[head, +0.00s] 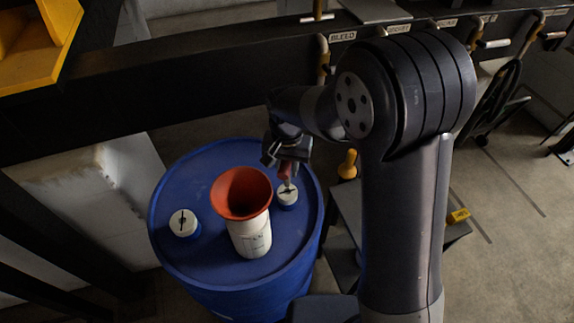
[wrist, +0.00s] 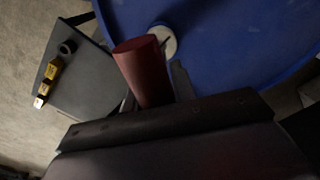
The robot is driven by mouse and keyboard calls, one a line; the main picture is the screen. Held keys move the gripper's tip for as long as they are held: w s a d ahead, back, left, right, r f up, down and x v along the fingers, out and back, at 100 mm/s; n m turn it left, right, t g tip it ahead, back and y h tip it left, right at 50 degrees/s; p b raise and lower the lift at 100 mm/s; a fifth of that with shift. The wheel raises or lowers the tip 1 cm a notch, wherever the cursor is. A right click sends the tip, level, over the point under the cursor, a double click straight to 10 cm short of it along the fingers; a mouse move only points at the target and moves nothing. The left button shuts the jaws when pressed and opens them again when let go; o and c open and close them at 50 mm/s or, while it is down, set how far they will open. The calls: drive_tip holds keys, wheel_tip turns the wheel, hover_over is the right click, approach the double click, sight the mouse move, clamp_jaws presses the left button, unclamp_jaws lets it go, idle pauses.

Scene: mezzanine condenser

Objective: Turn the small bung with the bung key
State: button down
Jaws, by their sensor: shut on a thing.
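My gripper (head: 287,160) is shut on the red handle of the bung key (head: 284,172), above the right side of the blue drum (head: 215,285). The red handle (wrist: 143,72) also shows between the fingers in the wrist view. The small bung (head: 287,196), a pale slotted cap on a blue base, sits directly below the key. Its pale top (wrist: 164,40) is partly hidden behind the handle in the wrist view. The key's lower end comes down to the cap; I cannot tell whether it sits in the slot. A larger slotted bung (head: 184,223) is at the drum's left.
An orange funnel (head: 241,192) over a white container (head: 251,236) stands on the drum, just left of the small bung. A dark pipe rack with labelled handles (head: 340,37) runs behind. A grey platform (wrist: 85,85) with small yellow objects stands beside the drum.

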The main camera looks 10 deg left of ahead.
sight(288, 185)
drive_tip(key=shift+f+b, duration=1.7)
drive_tip(key=shift+f, duration=0.7)
drive_tip(key=n, duration=0.3)
drive_tip(key=shift+r, duration=0.15)
drive_tip(key=n, duration=0.4)
drive_tip(key=shift+d+n, duration=0.1)
drive_tip(key=shift+n, duration=0.3)
drive_tip(key=n, duration=0.8)
drive_tip(key=shift+r+p, duration=1.6)
drive_tip(key=shift+r, duration=0.95)
